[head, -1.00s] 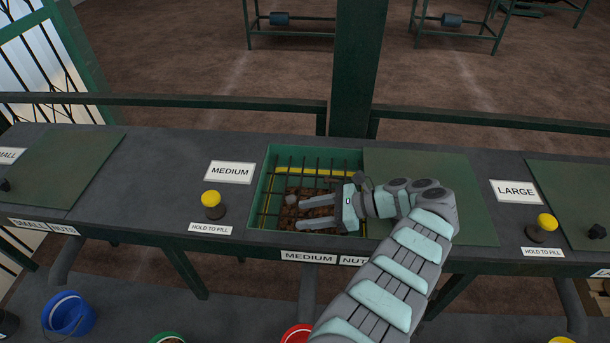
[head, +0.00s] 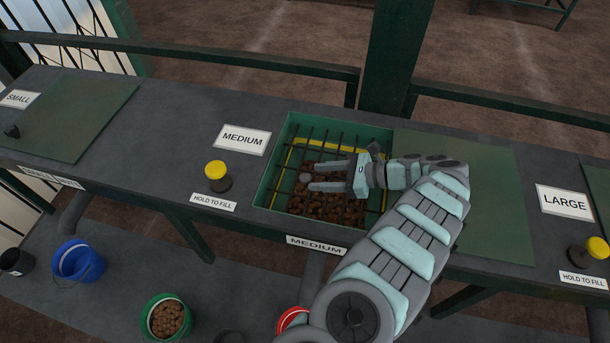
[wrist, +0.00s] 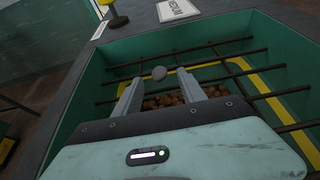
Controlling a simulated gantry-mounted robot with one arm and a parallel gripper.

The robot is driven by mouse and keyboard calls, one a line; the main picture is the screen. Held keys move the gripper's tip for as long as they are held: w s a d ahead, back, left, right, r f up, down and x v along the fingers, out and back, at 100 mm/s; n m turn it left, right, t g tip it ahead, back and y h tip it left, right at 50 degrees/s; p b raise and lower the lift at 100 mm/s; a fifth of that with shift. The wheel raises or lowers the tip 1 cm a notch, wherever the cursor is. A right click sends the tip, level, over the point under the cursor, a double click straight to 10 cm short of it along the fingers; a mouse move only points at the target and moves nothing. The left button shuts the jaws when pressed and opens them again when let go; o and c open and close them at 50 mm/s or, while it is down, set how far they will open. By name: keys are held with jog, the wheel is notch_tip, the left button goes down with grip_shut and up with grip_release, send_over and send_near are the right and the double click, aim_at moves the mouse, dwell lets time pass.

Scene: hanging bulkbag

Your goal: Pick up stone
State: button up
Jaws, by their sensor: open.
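A small round grey stone (head: 305,178) is at the medium bin, by the tips of my gripper. It also shows in the wrist view (wrist: 159,73), just past and between the two fingertips. My gripper (head: 311,177) is open over the bin, its fingers pointing left. In the wrist view the fingers (wrist: 158,88) stand apart with nothing held between them. I cannot tell whether the stone touches a finger or rests on the grid bars.
Buckets, blue (head: 78,260) and green (head: 150,318), stand below.

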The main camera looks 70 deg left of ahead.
aim_at(309, 177)
jog(key=shift+x, duration=1.7)
jog(key=shift+d+r, duration=0.1)
jog(key=shift+c, duration=0.2)
grip_shut()
